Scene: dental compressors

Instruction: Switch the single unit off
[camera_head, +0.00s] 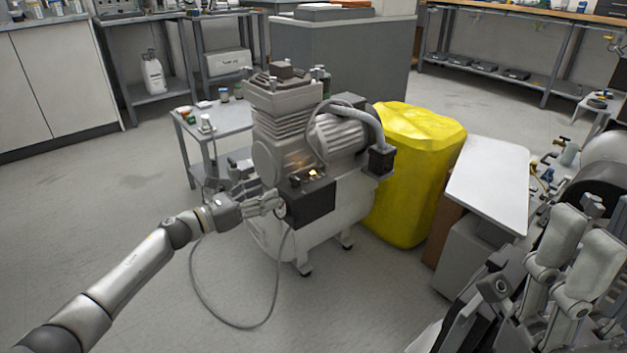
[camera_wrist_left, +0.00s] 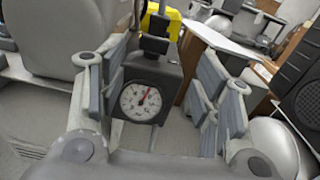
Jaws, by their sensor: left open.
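The single unit is a grey compressor (camera_head: 340,140) on a round tank, standing on the floor mid-view in the head view. A black switch box (camera_head: 312,203) with a small lit orange spot on top is on its front. My left gripper (camera_head: 268,203) is open beside the box's left side. In the left wrist view, its fingers (camera_wrist_left: 160,88) spread to either side of the dark box (camera_wrist_left: 153,73), which carries a round white gauge (camera_wrist_left: 141,102). I cannot tell whether they touch it. My right gripper (camera_head: 580,255) appears at the lower right, its opening unclear.
A yellow covered block (camera_head: 415,170) stands right behind the compressor, with a white-topped table (camera_head: 492,180) beside it. A small grey table (camera_head: 222,119) is behind left. A loose cable (camera_head: 195,285) loops on the floor. The floor at left is clear.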

